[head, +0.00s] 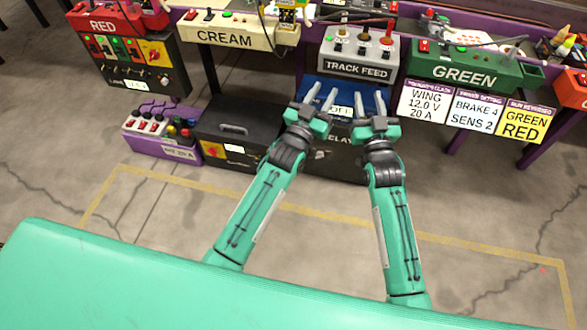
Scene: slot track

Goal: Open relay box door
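The relay box (333,160) is a dark box on the floor below the TRACK FEED panel. Part of its lettering, "ELAY", shows between my arms. A blue part (318,80) with a small white label shows above its dark front; I cannot tell whether it belongs to the box. My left gripper (321,97) is open, fingers apart, over the left part of the blue area. My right gripper (369,103) is open, fingers apart, over its right part. Both look empty. My grippers and forearms hide much of the box, and the door's state is unclear.
A black case (232,130) with a handle stands left of the relay box, beside a purple box (160,150) with switches. The TRACK FEED panel (358,70) overhangs behind. Hanging cards (425,104) and the GREEN panel (464,76) are right. The floor in front is clear.

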